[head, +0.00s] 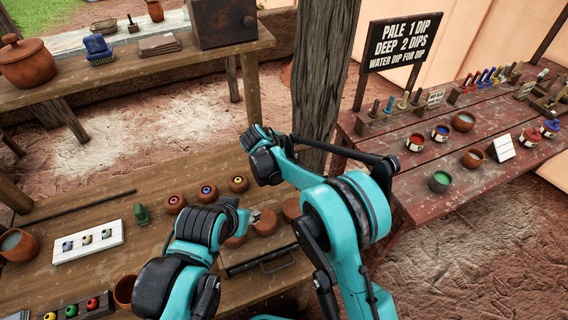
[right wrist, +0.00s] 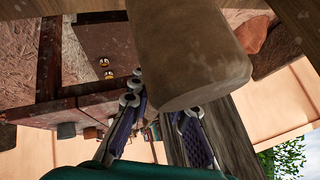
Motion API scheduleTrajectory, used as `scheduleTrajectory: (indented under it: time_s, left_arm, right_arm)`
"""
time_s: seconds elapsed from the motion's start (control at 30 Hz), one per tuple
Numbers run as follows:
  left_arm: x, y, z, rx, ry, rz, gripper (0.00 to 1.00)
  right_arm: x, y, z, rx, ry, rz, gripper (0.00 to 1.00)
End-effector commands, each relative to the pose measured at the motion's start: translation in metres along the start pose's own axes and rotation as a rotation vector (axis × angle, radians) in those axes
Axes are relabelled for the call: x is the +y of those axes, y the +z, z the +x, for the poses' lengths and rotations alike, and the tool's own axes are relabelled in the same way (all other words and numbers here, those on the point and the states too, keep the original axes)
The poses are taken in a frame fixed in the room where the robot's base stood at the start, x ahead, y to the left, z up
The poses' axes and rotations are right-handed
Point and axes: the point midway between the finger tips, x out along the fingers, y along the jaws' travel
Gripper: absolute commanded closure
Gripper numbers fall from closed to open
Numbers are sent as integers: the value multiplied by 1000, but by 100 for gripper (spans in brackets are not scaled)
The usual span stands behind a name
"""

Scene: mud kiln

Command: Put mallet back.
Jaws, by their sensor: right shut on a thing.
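In the right wrist view, a thick brown cylinder (right wrist: 190,50), which looks like the mallet's head, fills the upper middle. My right gripper (right wrist: 160,130) is shut on the mallet, its purple-padded fingers at the cylinder's near end; the grip point is partly hidden. In the head view, my right arm is raised over the front table's right side, its gripper hidden behind the arm, and I cannot make out the mallet there. My left gripper (head: 252,216) is low over the front table, beside round clay pieces; its jaws are too small to judge.
The front table (head: 100,195) holds a white tray (head: 88,242), a green piece (head: 142,214) and clay pots. A wooden post (head: 318,85) stands just beyond my right arm.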

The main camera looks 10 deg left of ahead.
Motion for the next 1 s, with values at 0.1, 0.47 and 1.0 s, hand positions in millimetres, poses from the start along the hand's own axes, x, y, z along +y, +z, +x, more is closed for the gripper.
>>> scheduleTrajectory:
  time_s: [0.1,0.47,1.0]
  left_arm:
    - [0,4,6,0,0,0,60]
    - [0,14,20,0,0,0,60]
    - [0,17,23,0,0,0,60]
  right_arm:
    - [-10,17,9,0,-1,-1,100]
    - [-2,39,34,0,-1,0,100]
    - [3,45,43,-1,0,0,63]
